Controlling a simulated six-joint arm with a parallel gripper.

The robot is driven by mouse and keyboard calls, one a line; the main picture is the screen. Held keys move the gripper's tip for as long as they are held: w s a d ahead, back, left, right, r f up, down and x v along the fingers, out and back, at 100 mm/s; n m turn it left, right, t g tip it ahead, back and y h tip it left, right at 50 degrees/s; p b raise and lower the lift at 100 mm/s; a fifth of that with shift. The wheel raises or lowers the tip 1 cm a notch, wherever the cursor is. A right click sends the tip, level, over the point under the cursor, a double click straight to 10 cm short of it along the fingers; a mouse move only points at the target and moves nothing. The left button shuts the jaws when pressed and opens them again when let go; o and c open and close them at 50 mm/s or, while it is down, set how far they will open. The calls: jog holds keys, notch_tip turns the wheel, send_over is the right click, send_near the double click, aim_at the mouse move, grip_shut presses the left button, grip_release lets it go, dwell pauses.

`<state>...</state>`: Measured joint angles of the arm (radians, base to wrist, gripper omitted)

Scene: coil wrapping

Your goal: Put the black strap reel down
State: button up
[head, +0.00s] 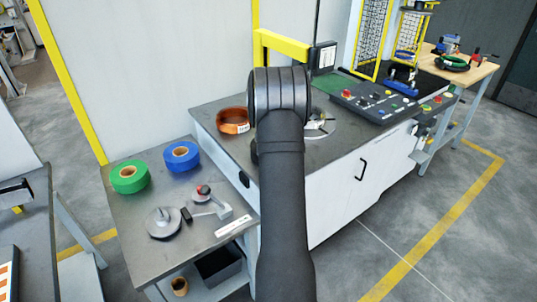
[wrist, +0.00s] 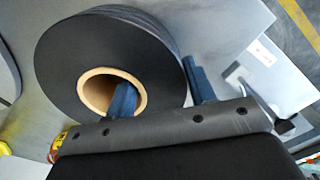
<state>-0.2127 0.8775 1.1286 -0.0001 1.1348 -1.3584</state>
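The black strap reel (wrist: 65,62) fills the upper left of the wrist view, its flat side and cardboard core (wrist: 97,92) facing the camera. My gripper (wrist: 162,90) has one blue finger inside the core and the other against the reel's outer edge, so it is shut on the reel's ring wall. A grey metal surface shows beyond the reel; I cannot tell whether the reel touches it. In the head view my arm hides both the gripper and the reel.
A green reel (head: 130,177) and a blue reel (head: 182,157) lie on the small grey table (head: 140,205), with a grey disc (head: 163,223) and a lever tool (head: 212,209). An orange reel (head: 233,121) and a control panel (head: 385,103) are on the larger bench.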

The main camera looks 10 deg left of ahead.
jog(key=shift+o, duration=0.7)
notch_tip(320, 180, up, 12)
jog(key=shift+r, duration=0.15)
jog(key=shift+f, duration=4.4)
